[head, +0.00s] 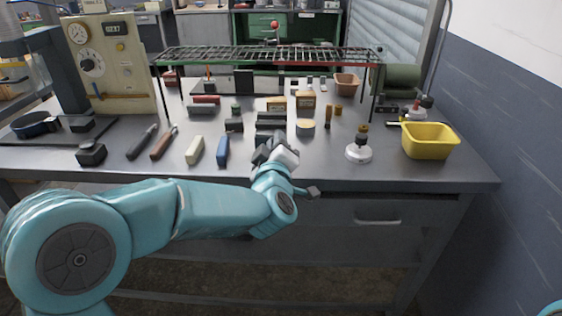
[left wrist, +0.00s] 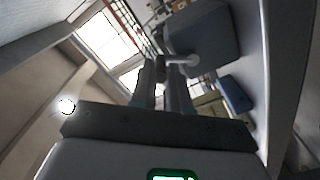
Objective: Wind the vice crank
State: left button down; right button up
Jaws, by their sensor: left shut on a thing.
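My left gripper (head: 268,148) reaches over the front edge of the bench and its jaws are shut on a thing. In the left wrist view the dark fingers (left wrist: 166,88) close around a small part beside a short pale bar (left wrist: 183,60), which looks like the vice crank. The bar meets a grey block (left wrist: 208,42), seemingly the vice. In the head view a dark block, probably the vice (head: 270,123), stands just behind the gripper, which hides the crank there. My right gripper is out of view.
A blue block (head: 223,149), a pale block (head: 195,150) and file-like handles (head: 163,143) lie left of the gripper. A white-based burner (head: 359,150) and a yellow bin (head: 430,140) stand to the right. A wire rack (head: 270,56) spans the back.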

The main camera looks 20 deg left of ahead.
pick_arm(q)
jog(key=shift+s+a+r+n+b, duration=0.15)
jog(key=shift+a+n+b, duration=0.4)
jog(key=shift+n+b, duration=1.1)
jog(key=shift+s+a+f+n+b, duration=0.15)
jog(key=shift+a+n+b, duration=0.45)
jog(key=shift+n+b, duration=1)
jog(key=shift+s+a+r+n+b, duration=0.15)
jog(key=shift+a+n+b, duration=0.4)
jog(key=shift+n+b, duration=1.1)
jog(key=c, duration=1.1)
grip_release()
jog(key=shift+s, duration=0.15)
jog(key=p+v, duration=0.1)
jog(key=v, duration=1.5)
